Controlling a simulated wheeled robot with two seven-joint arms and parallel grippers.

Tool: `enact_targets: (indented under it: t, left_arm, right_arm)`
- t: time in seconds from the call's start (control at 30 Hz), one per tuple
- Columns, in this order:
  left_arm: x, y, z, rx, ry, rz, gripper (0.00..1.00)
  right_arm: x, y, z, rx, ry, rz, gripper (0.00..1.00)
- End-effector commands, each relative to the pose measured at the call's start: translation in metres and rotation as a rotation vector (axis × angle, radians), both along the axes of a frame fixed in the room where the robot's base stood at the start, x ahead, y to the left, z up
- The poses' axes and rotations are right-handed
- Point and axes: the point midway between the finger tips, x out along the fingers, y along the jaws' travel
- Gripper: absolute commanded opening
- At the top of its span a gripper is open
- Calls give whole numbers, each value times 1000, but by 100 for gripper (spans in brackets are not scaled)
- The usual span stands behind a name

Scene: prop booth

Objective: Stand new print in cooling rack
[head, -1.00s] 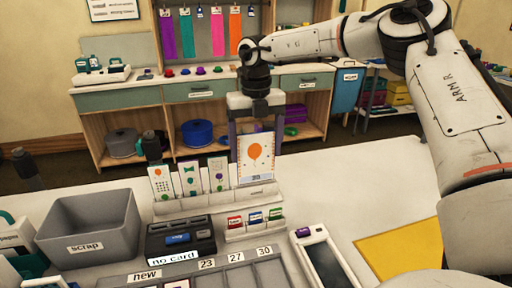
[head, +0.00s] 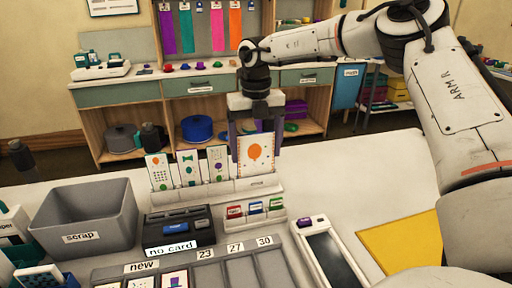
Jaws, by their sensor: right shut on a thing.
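My right gripper (head: 258,140) is shut on the new print (head: 255,158), a white card with an orange balloon. It holds the card upright at the right end of the white cooling rack (head: 222,193). The card's bottom edge is hidden behind the rack's front lip; I cannot tell whether it rests on the rack. Several other upright cards with coloured pictures (head: 188,168) stand in the rack to its left. My left gripper is not in view.
A grey scrap bin (head: 85,222) stands at the left. A black device labelled "no card" (head: 180,230) and small coloured cards (head: 255,208) sit before the rack. A grey slotted tray (head: 205,277) is in front. A yellow mat (head: 400,245) lies right.

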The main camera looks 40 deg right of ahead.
Motion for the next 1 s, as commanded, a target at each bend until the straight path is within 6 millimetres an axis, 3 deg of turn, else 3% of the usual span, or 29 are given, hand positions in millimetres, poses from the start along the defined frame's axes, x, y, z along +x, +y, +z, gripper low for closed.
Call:
enact_targets:
  t: [0.4,0.8,0.83,0.93,1.0]
  left_arm:
    - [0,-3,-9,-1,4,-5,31]
    - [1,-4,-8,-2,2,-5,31]
    - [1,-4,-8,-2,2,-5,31]
    - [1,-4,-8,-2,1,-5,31]
    - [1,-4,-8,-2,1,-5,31]
  right_arm:
    - [0,0,-15,0,1,0,71]
    - [0,0,-16,0,0,0,71]
    - [0,0,-16,0,0,0,81]
    - [0,0,-16,0,0,0,98]
    - [0,0,-16,0,0,0,100]
